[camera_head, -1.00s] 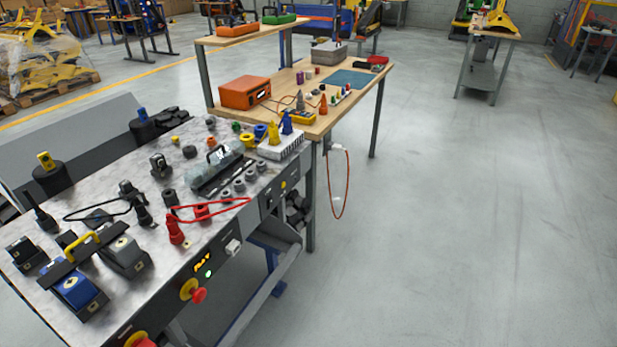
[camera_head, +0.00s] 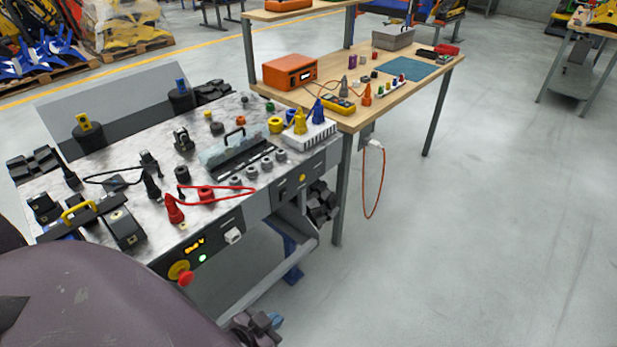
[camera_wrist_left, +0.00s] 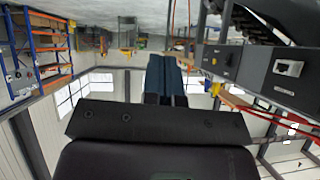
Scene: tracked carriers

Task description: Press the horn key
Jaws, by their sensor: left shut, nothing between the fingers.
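The grey control bench (camera_head: 245,215) has a front panel with a white square key (camera_head: 233,236), a lit green button (camera_head: 202,258), a yellow display (camera_head: 195,244) and a red mushroom button on yellow (camera_head: 185,278). No horn marking is readable, so I cannot tell which is the horn key. The white key also shows in the left wrist view (camera_wrist_left: 288,68), at the upper right. My left gripper (camera_head: 276,320) is low in front of the bench, apart from the panel. Its blue fingers are shut and empty in the left wrist view (camera_wrist_left: 166,75). My right gripper is out of view.
Connectors, a red cable (camera_head: 215,200) and a yellow-handled part (camera_head: 78,211) crowd the bench top. A wooden table (camera_head: 345,122) with an orange box (camera_head: 290,71) stands behind, an orange cable (camera_head: 367,190) hanging from it. The floor at right is clear.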

